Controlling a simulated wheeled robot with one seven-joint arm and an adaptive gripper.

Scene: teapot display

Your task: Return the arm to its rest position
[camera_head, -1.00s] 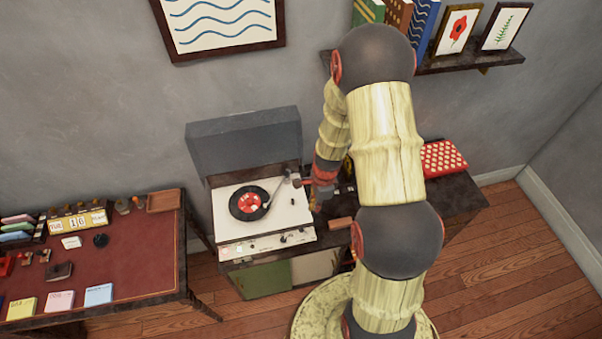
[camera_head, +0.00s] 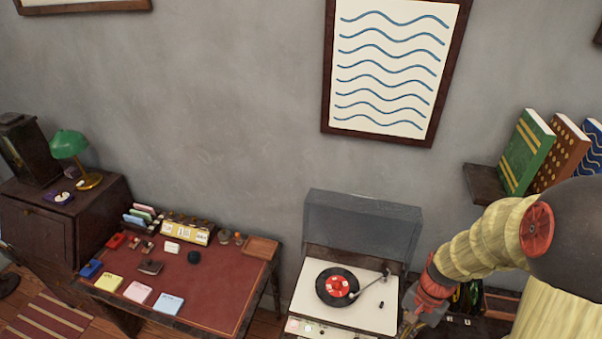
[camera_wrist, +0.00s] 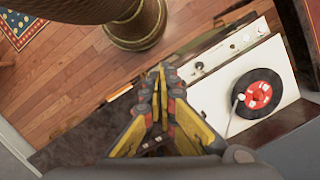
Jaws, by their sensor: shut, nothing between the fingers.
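My arm comes in from the right edge of the head view, pale yellow with a dark joint, and bends down to the left. My gripper (camera_wrist: 158,78) points forward in the wrist view, its yellow-and-grey fingers together with nothing held. In the head view my gripper is partly visible at the lower right, beside the record player (camera_head: 367,304); its fingertips are hard to make out there. The record player also shows at the right of the wrist view (camera_wrist: 213,95), with a black record and red label.
A red-topped desk (camera_head: 217,284) with notes and small items stands left of the record player. A dark cabinet (camera_head: 95,232) with a green lamp (camera_head: 68,145) is at far left. A shelf (camera_head: 486,184) with books is at right. Wooden floor (camera_wrist: 75,75) shows in the wrist view.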

